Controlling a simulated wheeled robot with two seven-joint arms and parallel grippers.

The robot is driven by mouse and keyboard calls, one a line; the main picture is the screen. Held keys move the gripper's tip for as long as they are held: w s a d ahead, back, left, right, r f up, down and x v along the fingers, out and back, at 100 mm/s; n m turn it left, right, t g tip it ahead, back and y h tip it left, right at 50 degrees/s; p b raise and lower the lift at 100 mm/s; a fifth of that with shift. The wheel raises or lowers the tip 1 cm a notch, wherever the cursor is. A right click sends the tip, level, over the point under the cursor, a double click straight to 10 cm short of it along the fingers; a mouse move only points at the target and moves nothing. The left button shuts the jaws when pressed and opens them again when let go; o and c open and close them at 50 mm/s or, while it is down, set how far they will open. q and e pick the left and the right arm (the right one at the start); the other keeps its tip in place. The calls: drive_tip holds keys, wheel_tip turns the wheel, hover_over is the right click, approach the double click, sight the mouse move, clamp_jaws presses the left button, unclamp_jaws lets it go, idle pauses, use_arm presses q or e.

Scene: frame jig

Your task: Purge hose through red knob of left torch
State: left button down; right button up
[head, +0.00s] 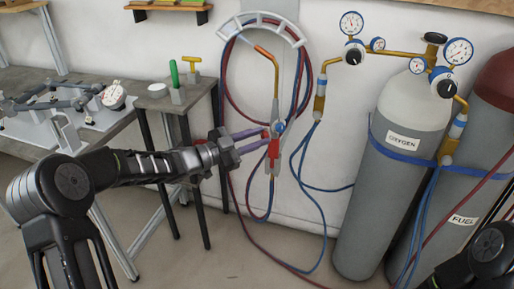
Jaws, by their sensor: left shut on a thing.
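A torch (276,105) with a bent copper-coloured tip hangs upright on the wall below a pale curved hose hanger. It has a blue knob (281,127) and, at its lower part, red fittings (274,154) with the red knob among them. My left gripper (267,140) reaches in from the left. Red and blue hoses (252,195) run from the torch down and around to the cylinders. My right arm shows only at the lower right corner; its gripper is out of view.
An oxygen cylinder (398,195) and a fuel cylinder (468,225) with gauges and a blue strap stand at right. A small stand (180,103) holds green and yellow-handled tools. A workbench with a frame jig (50,125) is at left.

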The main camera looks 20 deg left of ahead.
use_arm(q)
drive_tip(key=shift+f+m+h+b, duration=0.1)
drive_tip(key=shift+m+h+b, duration=0.05)
drive_tip(key=shift+m+b, duration=2.15)
drive_tip(key=shift+f+m+h+b, duration=0.1)
drive_tip(key=shift+m+h+b, duration=0.05)
drive_tip(key=shift+m+b, duration=2.1)
drive_tip(key=c, duration=1.2)
unclamp_jaws()
drive_tip(key=v, duration=0.7)
drive_tip(key=shift+s+a, duration=0.25)
drive_tip(key=shift+a, duration=0.05)
drive_tip(key=shift+n, duration=0.25)
